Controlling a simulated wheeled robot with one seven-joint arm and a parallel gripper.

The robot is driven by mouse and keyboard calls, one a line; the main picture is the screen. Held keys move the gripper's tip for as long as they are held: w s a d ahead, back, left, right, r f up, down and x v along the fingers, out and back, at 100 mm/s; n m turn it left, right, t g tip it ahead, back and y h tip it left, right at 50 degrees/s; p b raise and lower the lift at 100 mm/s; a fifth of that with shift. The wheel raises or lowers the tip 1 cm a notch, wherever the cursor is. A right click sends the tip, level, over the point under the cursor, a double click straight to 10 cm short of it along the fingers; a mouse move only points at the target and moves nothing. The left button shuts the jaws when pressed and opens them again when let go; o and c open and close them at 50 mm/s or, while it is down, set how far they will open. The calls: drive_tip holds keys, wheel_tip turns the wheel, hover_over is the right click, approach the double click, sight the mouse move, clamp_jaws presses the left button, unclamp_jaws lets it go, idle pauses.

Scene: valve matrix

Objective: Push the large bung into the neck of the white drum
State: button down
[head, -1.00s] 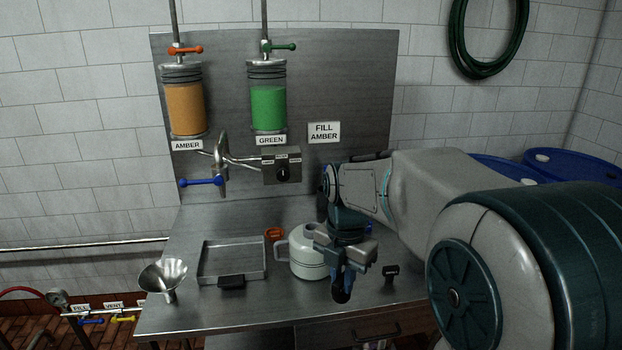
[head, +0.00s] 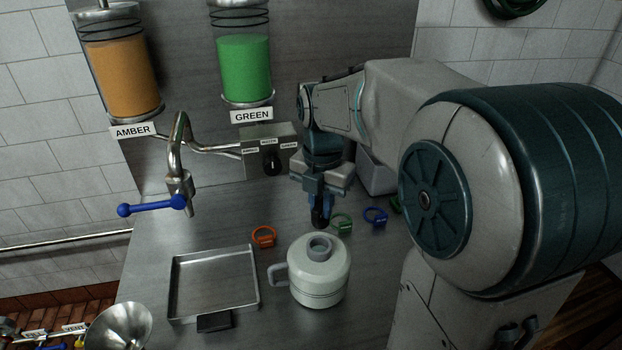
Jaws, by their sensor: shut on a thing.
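The white drum (head: 318,283) stands on the steel bench in the head view, with a grey handle on its left. Its neck (head: 320,246) faces up and looks open. My gripper (head: 320,212) is shut on a dark piece, apparently the large bung (head: 321,219). The fingers cover much of it. In the picture the bung is just above the neck and apart from it; the depth between them is hard to judge.
A steel tray (head: 258,280) lies left of the drum and a funnel (head: 120,325) at lower left. An orange tag (head: 263,237), a green tag (head: 342,222) and a blue tag (head: 376,217) lie behind the drum. A blue-handled tap (head: 180,195) juts out at left.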

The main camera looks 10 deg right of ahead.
drive_tip(key=shift+w, duration=0.35)
drive_tip(key=shift+s, duration=0.15)
drive_tip(key=b, duration=0.4)
hover_over(320, 236)
drive_tip(key=s, duration=0.2)
drive_tip(key=shift+s+a+f, duration=0.1)
drive_tip(key=shift+a+f, duration=0.1)
drive_tip(key=shift+f, duration=1.25)
drive_tip(key=shift+s+a+f, duration=0.1)
drive_tip(key=shift+a+f, duration=0.05)
drive_tip(key=shift+f, duration=1.3)
drive_tip(key=shift+f+b, duration=1.7)
drive_tip(key=shift+f, duration=0.3)
drive_tip(key=c, duration=1.3)
unclamp_jaws()
